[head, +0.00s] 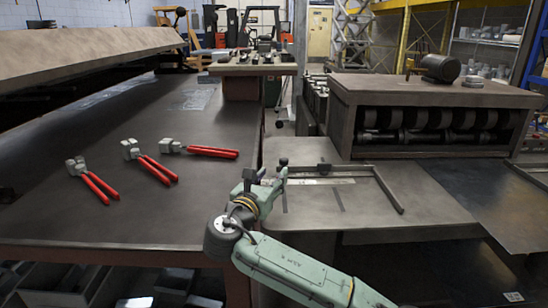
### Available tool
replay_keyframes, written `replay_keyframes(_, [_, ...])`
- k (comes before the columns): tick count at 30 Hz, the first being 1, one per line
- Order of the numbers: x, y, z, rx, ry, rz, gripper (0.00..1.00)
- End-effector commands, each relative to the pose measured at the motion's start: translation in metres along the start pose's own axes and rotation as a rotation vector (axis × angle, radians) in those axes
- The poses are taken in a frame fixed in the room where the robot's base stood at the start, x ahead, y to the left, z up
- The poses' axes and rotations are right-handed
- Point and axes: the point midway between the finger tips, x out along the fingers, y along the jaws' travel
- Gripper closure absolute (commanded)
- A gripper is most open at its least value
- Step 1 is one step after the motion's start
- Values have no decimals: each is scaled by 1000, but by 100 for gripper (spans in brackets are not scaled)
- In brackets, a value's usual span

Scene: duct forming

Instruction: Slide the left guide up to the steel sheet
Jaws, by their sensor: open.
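My gripper (276,180) is at the left side of the infeed table (432,206), in front of the forming machine. It is small here and seen from behind, and the gap between its fingers is hard to make out. A small dark upright piece (283,161) shows at its tip. It may be part of the left guide, which my gripper and wrist mostly hide. I cannot tell if they touch. A flat grey surface (312,207) in front of the machine looks like the steel sheet; its edges blend into the table. An angled bar (388,188) lies to its right.
The forming machine (343,122) with its rollers stands behind the infeed table. Several red-handled pliers (160,168) lie on the large dark bench (60,212) at left. A dark plate (478,200) lies at right. The bench front is clear.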

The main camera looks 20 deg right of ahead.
Motion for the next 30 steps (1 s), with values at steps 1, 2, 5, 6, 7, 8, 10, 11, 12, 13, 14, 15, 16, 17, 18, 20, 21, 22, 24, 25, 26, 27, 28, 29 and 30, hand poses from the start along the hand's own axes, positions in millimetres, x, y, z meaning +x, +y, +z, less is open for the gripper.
replay_keyframes(1, [5,-1,1,-1,1,-4,60])
replay_keyframes(2, [9,-1,2,-1,1,-4,60])
replay_keyframes(5, [25,-1,3,1,1,-2,60])
replay_keyframes(6, [33,0,3,1,1,-3,60])
replay_keyframes(7, [39,0,3,1,1,-2,60])
replay_keyframes(8, [45,0,3,1,1,-2,60])
replay_keyframes(10, [59,0,3,2,1,-1,60])
replay_keyframes(11, [64,0,3,2,1,-1,60])
replay_keyframes(12, [71,0,3,2,1,-1,60])
replay_keyframes(13, [76,0,3,2,1,-1,60])
replay_keyframes(14, [81,0,2,2,2,-1,60])
replay_keyframes(15, [86,1,2,2,1,0,60])
replay_keyframes(16, [90,1,2,3,1,0,60])
replay_keyframes(17, [92,1,2,3,1,1,60])
replay_keyframes(18, [96,1,2,4,1,2,60])
replay_keyframes(20, [100,1,1,4,1,2,60])
replay_keyframes(21, [102,1,1,4,1,2,60])
replay_keyframes(22, [103,1,1,4,1,3,60])
replay_keyframes(24, [104,1,0,4,0,3,60])
replay_keyframes(25, [104,1,0,4,0,3,60])
replay_keyframes(26, [104,1,0,4,0,3,60])
replay_keyframes(27, [104,2,0,4,0,3,60])
replay_keyframes(28, [104,1,0,4,0,3,60])
replay_keyframes(29, [104,1,0,4,0,3,60])
replay_keyframes(30, [104,1,0,4,0,3,60])
